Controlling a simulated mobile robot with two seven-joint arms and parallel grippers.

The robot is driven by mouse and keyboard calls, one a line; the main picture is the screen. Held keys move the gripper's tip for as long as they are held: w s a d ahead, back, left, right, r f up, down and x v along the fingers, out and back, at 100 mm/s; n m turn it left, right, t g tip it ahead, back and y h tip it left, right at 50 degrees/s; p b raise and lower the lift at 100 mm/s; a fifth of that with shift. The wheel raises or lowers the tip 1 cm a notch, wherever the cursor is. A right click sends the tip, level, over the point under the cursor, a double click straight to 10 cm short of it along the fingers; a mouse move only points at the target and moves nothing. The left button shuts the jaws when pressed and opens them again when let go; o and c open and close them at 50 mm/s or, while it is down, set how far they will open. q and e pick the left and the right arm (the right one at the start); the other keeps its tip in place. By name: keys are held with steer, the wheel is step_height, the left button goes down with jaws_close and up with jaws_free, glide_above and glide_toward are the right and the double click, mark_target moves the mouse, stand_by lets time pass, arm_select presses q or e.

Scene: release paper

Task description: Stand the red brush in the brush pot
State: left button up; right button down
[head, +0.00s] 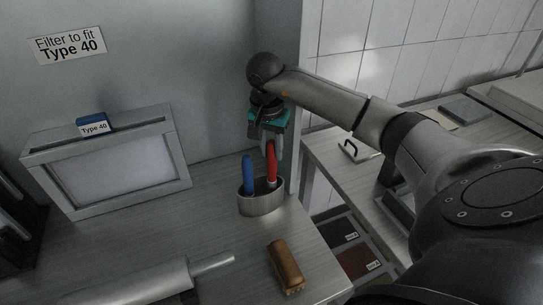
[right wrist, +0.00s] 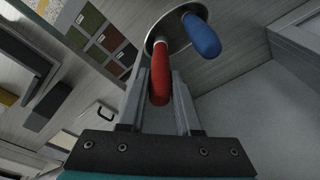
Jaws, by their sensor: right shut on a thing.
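The red brush (head: 271,164) is upright in the brush pot (head: 262,204), a metal oval pot near the back right of the table. My right gripper (head: 272,150) is above the pot, pointing down, shut on the upper end of the red brush. In the right wrist view the red brush (right wrist: 160,75) lies between the fingers (right wrist: 160,100), and its lower end is inside the rim of the pot (right wrist: 168,33). Whether it touches the bottom is hidden. A blue brush (head: 249,174) stands beside it in the pot. My left gripper is not in view.
A wooden-handled block (head: 286,268) and a roller (head: 135,284) lie on the table in front. A framed filter box (head: 110,165) stands at the back left. A side bench with a handled item (head: 358,151) is on the right.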

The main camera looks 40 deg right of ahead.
step_height(320, 180, down, 2)
steer(key=shift+f, duration=0.15)
steer(key=shift+f, duration=0.15)
steer(key=c, duration=0.6)
jaws_free()
steer(key=shift+r, duration=0.35)
step_height(320, 180, up, 12)
steer(key=a, duration=0.1)
steer(key=shift+s+a+f, duration=0.2)
steer(key=shift+s+a, duration=0.1)
steer(key=shift+s, duration=0.1)
